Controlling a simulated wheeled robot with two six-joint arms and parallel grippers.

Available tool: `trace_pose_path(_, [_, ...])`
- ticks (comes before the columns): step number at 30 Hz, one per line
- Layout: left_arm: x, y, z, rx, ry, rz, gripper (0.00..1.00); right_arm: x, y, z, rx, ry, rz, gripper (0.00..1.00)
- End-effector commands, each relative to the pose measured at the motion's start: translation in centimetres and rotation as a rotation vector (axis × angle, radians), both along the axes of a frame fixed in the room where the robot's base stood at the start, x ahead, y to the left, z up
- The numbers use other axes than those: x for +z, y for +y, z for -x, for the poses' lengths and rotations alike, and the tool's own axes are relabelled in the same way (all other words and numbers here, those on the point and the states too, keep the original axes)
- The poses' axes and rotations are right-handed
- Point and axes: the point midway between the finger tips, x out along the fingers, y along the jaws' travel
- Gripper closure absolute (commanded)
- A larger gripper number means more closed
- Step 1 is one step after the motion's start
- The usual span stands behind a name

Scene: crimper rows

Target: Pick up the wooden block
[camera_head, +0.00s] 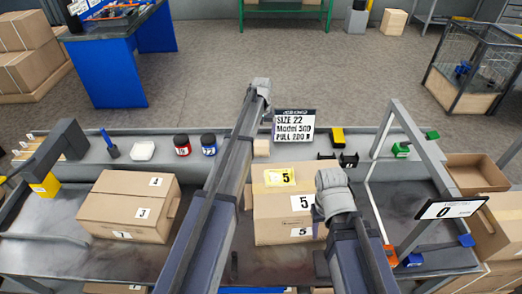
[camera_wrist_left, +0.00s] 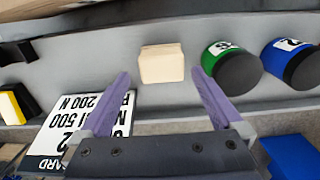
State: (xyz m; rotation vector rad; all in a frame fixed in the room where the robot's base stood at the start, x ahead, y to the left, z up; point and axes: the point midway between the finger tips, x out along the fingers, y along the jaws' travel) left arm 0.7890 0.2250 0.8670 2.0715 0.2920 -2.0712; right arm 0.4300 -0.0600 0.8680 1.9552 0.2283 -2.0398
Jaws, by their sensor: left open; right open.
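The wooden block (camera_head: 261,148) is a small pale cube on the grey shelf, just behind the large carton. In the left wrist view the block (camera_wrist_left: 162,64) lies ahead of my left gripper (camera_wrist_left: 161,82), centred between the lines of its two purple fingers. That gripper is open and empty, and the block appears just beyond the fingertips. In the head view my left arm reaches up past the block, and its fingers cannot be made out there. My right gripper (camera_head: 318,213) is mostly hidden by its own wrist, over the right side of the carton; nothing is seen held in it.
A sign (camera_head: 294,126) stands close to the block. The large carton (camera_head: 272,222) is in front. A yellow-and-black item (camera_head: 337,137) sits further right on the shelf.

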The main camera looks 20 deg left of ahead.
Motion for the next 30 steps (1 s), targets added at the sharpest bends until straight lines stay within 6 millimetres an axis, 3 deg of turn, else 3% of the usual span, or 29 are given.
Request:
trace_pose_path(13, [-4.9, 0.4, -0.4, 0.000, 0.000, 0.000, 0.00, -4.9, 0.0, 0.0, 0.000, 0.000, 0.000, 0.50])
trace_pose_path(23, [-5.0, 0.4, -0.4, 0.000, 0.000, 0.000, 0.00, -5.0, 0.0, 0.0, 0.000, 0.000, 0.000, 0.50])
trace_pose_path(30, [-5.0, 0.4, -0.4, 0.000, 0.000, 0.000, 0.27, -5.0, 0.0, 0.0, 0.000, 0.000, 0.000, 0.50])
